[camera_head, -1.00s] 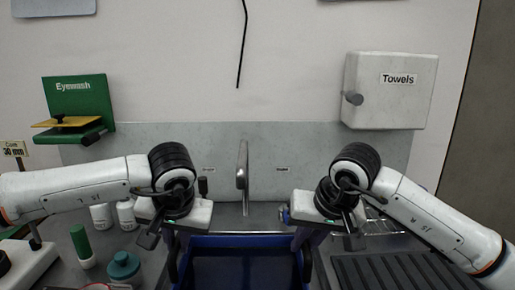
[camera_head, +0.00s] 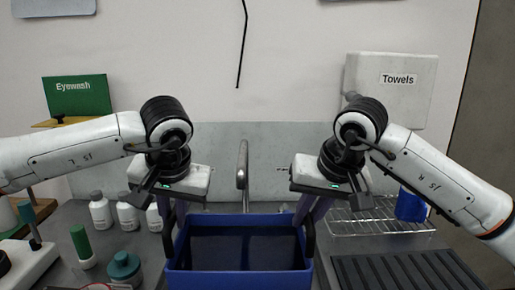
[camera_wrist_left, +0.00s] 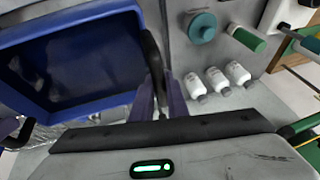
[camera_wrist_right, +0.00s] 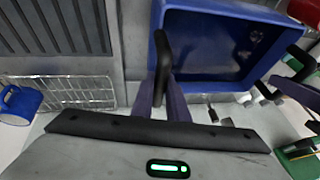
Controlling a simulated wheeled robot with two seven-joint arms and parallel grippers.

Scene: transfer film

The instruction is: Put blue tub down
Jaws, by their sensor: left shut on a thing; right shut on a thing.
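The blue tub (camera_head: 238,281) is at the bottom middle of the head view, level and in front of the tap. Its inside looks dark, and I cannot tell whether it holds anything. My left gripper (camera_head: 171,222) is shut on the black handle at the tub's left side; the left wrist view shows this handle (camera_wrist_left: 153,62) between the fingers. My right gripper (camera_head: 308,218) is shut on the black handle at the right side, also seen in the right wrist view (camera_wrist_right: 162,52). The tub appears held up; its underside is hidden.
The tap (camera_head: 242,165) stands just behind the tub. White bottles (camera_head: 127,214) and a teal-lidded jar (camera_head: 124,268) stand at left. A wire rack (camera_head: 375,222), a blue mug (camera_head: 410,205) and a dark ribbed drainer (camera_head: 408,272) are at right.

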